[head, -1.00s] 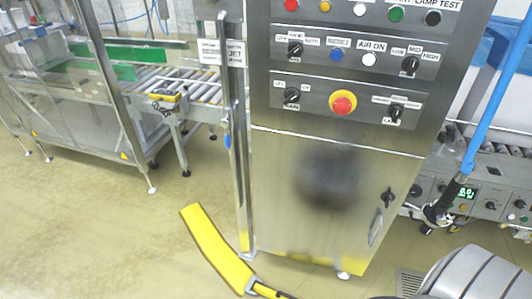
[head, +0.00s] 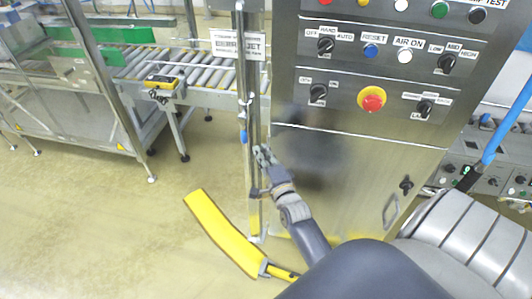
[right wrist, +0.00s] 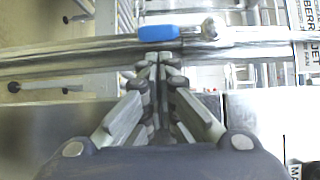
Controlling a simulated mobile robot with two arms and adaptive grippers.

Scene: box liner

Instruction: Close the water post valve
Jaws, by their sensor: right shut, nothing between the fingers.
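The water post is an upright metal pipe (head: 252,75) in front of the cabinet's left edge. Its valve has a small blue handle (head: 244,137) that lies along the pipe. In the right wrist view the blue handle (right wrist: 158,33) lies just beyond my fingertips, parallel to the pipe, with a silver fitting (right wrist: 210,29) at its right end. My right gripper (head: 262,153) is shut and empty, just right of the pipe and slightly below the handle. In the right wrist view its fingertips (right wrist: 158,58) are close to the pipe; I cannot tell if they touch. My left gripper is not in view.
A steel control cabinet (head: 345,165) with knobs and a red stop button (head: 372,99) stands right of the post. A yellow curved piece (head: 222,235) is by the floor at the post's foot. A roller conveyor (head: 195,75) stands behind left. The floor at left is clear.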

